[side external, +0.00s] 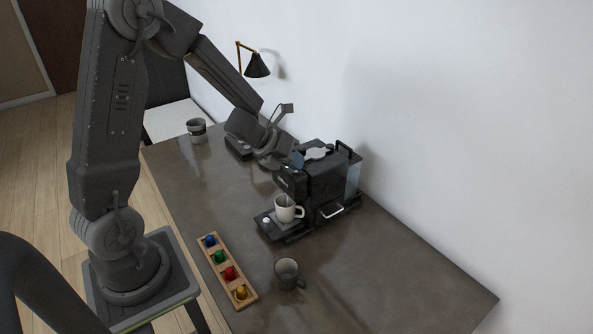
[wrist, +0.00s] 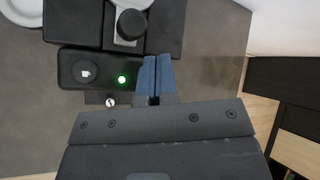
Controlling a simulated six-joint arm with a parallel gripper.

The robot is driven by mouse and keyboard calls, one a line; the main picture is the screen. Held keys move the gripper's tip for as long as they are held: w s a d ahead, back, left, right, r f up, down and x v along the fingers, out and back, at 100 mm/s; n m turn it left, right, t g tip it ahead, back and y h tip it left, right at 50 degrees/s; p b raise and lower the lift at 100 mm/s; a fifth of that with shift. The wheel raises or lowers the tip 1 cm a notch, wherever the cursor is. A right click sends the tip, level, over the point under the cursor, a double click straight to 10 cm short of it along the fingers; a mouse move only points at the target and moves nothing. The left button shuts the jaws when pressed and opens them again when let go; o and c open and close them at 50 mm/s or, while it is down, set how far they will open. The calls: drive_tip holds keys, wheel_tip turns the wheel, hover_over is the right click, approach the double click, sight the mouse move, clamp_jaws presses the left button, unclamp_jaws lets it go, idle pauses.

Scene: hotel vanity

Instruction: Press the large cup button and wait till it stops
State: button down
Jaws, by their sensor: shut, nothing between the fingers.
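The black coffee machine (side external: 318,182) stands on the dark table against the wall. A white mug (side external: 286,209) stands upright on its drip tray under the spout. In the wrist view the black control panel (wrist: 68,57) shows a round button with a cup icon (wrist: 85,73) at left and a lit green light (wrist: 122,79) near the middle. My gripper (wrist: 155,76) is shut and empty, its blue fingertips at the panel's right part, right of the green light. What lies under the tips is hidden, and contact cannot be told. In the side view my gripper (side external: 297,159) is at the machine's upper front.
A wooden holder (side external: 228,270) with several coloured capsules and a dark grey mug (side external: 287,273) are in front of the machine. A grey cup (side external: 197,130) stands at the table's far left corner. A black lamp (side external: 257,66) is on the wall. The table's right part is clear.

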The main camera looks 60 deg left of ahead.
drive_tip(key=shift+r, duration=0.8)
drive_tip(key=shift+r, duration=2.5)
